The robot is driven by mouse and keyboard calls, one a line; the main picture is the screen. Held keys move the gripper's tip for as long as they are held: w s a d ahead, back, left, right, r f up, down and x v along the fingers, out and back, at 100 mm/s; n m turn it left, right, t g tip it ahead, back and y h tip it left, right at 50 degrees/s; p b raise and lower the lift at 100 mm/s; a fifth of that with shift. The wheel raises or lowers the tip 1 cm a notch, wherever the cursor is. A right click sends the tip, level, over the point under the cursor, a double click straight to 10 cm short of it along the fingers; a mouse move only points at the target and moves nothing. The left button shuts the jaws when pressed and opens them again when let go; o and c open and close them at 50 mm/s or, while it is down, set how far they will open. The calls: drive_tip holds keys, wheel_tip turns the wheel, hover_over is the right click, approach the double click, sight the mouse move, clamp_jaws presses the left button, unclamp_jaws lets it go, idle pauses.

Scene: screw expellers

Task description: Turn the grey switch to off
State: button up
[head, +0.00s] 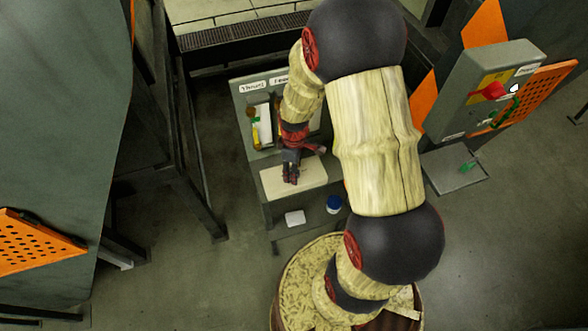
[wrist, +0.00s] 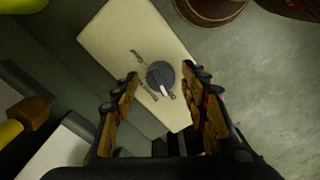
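The grey switch (wrist: 161,76) is a round dark grey knob with a pale pointer line, set on a cream panel (wrist: 120,35) in the wrist view. Small dark markings sit beside the knob, too blurred to read. My gripper (wrist: 163,108) is open, with one finger on each side of the knob's lower edge and apart from it. In the head view my gripper (head: 291,172) points down over the cream panel (head: 310,176), and the switch is hidden there.
A grey stand with labelled tools (head: 258,130) rises behind the panel. A white block (head: 295,217) and a blue jar (head: 334,204) are below it. A barrel (head: 290,290) stands in front. A grey box with a red switch (head: 490,91) is at the right.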

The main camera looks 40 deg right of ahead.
idle(0.3)
wheel_tip(320, 180, up, 12)
drive_tip(key=shift+f, duration=0.1)
idle(0.4)
idle(0.4)
drive_tip(key=s+a+r+m+t+b, duration=0.2)
drive_tip(key=s+a+r+b, duration=0.1)
drive_tip(key=s+a+b, duration=0.1)
drive_tip(key=s+a+r+m+t+b, duration=0.1)
drive_tip(key=s+a+r+m+b, duration=0.2)
drive_tip(key=s+a+b, duration=0.1)
drive_tip(key=s+a+r+m+t+b, duration=0.2)
drive_tip(key=s+a+r+b, duration=0.1)
drive_tip(key=s+a+b, duration=0.1)
drive_tip(key=shift+s+r+t+b, duration=0.2)
drive_tip(key=shift+t+b, duration=0.1)
drive_tip(key=shift+b, duration=0.3)
idle(0.6)
